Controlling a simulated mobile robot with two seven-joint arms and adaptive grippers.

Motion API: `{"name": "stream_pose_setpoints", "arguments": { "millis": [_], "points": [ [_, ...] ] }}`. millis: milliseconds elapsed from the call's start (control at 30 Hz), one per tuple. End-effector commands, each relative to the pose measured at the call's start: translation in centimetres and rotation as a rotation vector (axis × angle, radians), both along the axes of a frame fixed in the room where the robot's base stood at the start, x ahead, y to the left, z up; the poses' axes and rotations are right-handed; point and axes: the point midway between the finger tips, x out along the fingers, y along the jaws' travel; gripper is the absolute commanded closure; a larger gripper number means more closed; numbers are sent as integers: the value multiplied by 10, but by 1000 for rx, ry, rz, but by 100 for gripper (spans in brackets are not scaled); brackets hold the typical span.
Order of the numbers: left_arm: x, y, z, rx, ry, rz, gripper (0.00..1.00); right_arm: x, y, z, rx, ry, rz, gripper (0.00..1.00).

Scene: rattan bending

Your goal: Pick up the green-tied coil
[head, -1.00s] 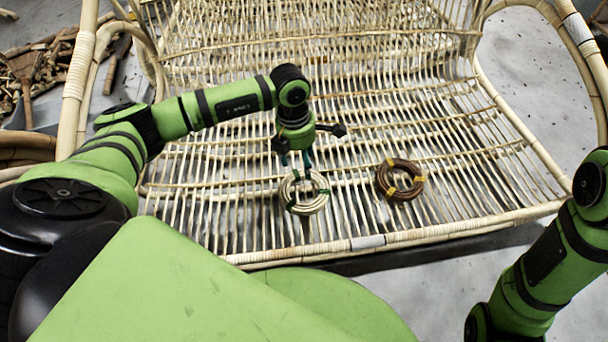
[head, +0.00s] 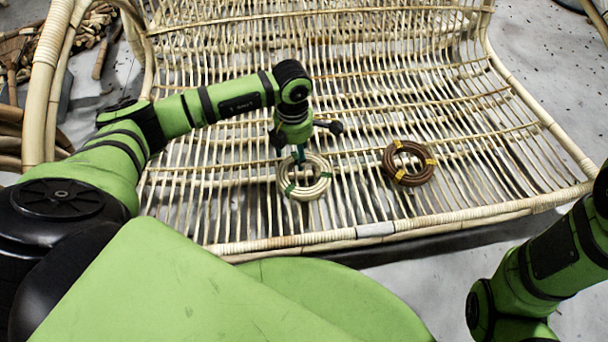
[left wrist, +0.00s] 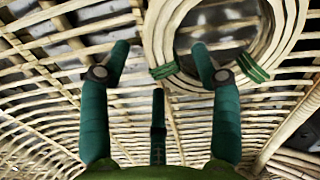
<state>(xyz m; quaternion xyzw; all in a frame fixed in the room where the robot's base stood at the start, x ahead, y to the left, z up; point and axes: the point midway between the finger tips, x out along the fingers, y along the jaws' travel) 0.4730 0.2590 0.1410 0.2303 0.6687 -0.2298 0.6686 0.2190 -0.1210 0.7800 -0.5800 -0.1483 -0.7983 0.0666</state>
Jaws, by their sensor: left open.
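The green-tied coil (head: 305,193) is a pale ring with green ties, lying on the slatted rattan seat. In the left wrist view the coil (left wrist: 159,40) fills the top right. My left gripper (head: 300,157) is over the coil's far side in the head view, open and empty. In the left wrist view its green fingers (left wrist: 162,50) are spread: one tip shows left of the ring, the other over its opening, with the ring's near-left band between them. Whether the tips touch the coil or seat I cannot tell. My right gripper is out of view.
A brown coil with yellow ties (head: 427,174) lies on the seat right of the pale one. The rattan seat's front rail (head: 375,230) runs across nearest my body. Brown scraps and tools lie on the floor at upper left.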

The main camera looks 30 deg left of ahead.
Motion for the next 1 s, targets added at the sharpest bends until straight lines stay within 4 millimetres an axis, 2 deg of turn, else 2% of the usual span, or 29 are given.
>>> {"name": "stream_pose_setpoints", "arguments": {
  "millis": [100,133,167,200,267,300,733,867,1000],
  "points": [
    [0,0,2,-1,-1,0,37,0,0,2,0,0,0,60],
    [0,0,2,-1,-1,0,41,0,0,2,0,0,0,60],
    [0,0,2,-1,-1,0,53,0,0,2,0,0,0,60],
    [0,0,1,-1,1,0,69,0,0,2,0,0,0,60],
    [0,0,1,-1,1,0,93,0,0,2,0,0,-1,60],
    [0,0,1,-1,1,0,98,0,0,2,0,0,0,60],
    [0,0,4,-1,1,0,98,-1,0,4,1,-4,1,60],
    [0,0,13,-1,1,0,98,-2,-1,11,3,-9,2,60],
    [0,0,33,-1,0,0,98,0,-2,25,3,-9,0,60]
  ]
}}
